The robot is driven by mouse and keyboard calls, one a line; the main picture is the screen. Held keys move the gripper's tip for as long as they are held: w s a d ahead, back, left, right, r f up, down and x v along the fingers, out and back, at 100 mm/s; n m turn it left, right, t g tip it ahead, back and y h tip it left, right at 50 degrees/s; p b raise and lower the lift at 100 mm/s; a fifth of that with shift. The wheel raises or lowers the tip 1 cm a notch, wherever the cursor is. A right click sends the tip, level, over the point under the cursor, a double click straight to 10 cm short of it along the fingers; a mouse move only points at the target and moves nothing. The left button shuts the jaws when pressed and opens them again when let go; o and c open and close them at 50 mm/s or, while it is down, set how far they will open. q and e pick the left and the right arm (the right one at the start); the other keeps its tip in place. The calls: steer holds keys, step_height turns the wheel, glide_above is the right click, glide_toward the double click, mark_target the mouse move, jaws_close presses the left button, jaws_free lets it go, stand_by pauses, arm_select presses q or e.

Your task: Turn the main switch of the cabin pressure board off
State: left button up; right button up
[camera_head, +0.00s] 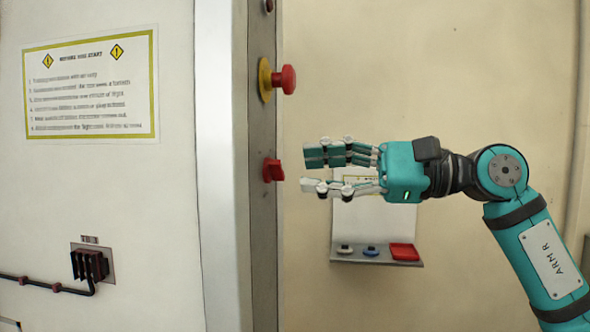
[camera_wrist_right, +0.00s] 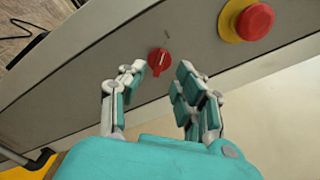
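The main switch (camera_head: 273,170) is a red rotary knob on the narrow grey side panel of the cabinet, in the middle of the head view. In the right wrist view the red switch (camera_wrist_right: 159,62) shows just beyond and between my fingertips, with a pale mark line on its face. My right gripper (camera_head: 316,171) is open, its fingers pointing left at the switch with a small gap between. In the right wrist view the open right gripper (camera_wrist_right: 157,72) holds nothing. My left gripper is in neither view.
A red mushroom button on a yellow base (camera_head: 288,79) sits above the switch on the same panel. A small shelf (camera_head: 376,262) with a red tray (camera_head: 404,252) hangs on the wall below my right gripper. A notice (camera_head: 90,85) is on the cabinet's front.

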steer(key=s+d, duration=0.1)
steer(key=d, duration=0.7)
steer(key=shift+s, duration=0.3)
steer(key=shift+w+a, duration=0.1)
